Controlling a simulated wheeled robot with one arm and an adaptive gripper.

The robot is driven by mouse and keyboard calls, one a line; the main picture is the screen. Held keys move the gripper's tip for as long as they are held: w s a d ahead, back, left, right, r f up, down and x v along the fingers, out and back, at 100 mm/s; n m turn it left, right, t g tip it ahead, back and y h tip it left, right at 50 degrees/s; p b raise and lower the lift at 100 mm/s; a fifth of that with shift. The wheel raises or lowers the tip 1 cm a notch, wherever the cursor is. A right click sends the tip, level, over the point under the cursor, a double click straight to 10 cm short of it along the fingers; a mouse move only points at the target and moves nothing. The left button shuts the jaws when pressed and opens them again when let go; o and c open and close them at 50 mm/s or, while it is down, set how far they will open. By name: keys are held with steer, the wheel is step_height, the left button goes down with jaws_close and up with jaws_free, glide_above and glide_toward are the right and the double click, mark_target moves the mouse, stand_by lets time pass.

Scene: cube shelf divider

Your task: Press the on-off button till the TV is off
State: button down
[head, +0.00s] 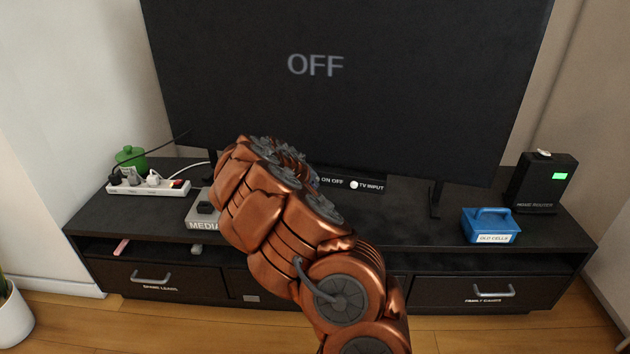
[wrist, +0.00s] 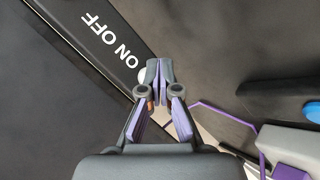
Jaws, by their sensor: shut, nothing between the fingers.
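The TV (head: 430,90) is a large dark screen with the grey word OFF on it in the head view. Under it a black strip carries an ON OFF label (head: 329,180) and a white TV INPUT button (head: 354,184). In the wrist view my gripper (wrist: 159,70) is shut and empty, its tips at the strip's end of the ON OFF lettering (wrist: 105,40). A white round button (wrist: 142,75) shows partly beside the tips; they hide the rest, and I cannot tell whether they touch it. In the head view my arm hides the gripper.
Cables run on the left. The stand top between TV leg and blue box is clear.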

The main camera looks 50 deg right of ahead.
steer(key=shift+s+a+p, duration=0.25)
steer(key=shift+a+p, duration=0.05)
steer(key=shift+a, duration=0.25)
steer(key=shift+s+a+r+p, duration=0.1)
steer(key=shift+s+a+p, duration=0.2)
steer(key=shift+a, duration=0.3)
steer(key=shift+s+a+r+p, duration=0.1)
steer(key=shift+s+a+p, duration=0.2)
steer(key=shift+a, duration=0.25)
steer(key=shift+s+a+f, duration=0.1)
steer(key=shift+s+a, duration=0.2)
steer(key=shift+a, duration=0.25)
steer(key=shift+s+a+f, duration=0.1)
steer(key=shift+s+a, duration=0.15)
steer(key=shift+a, duration=0.3)
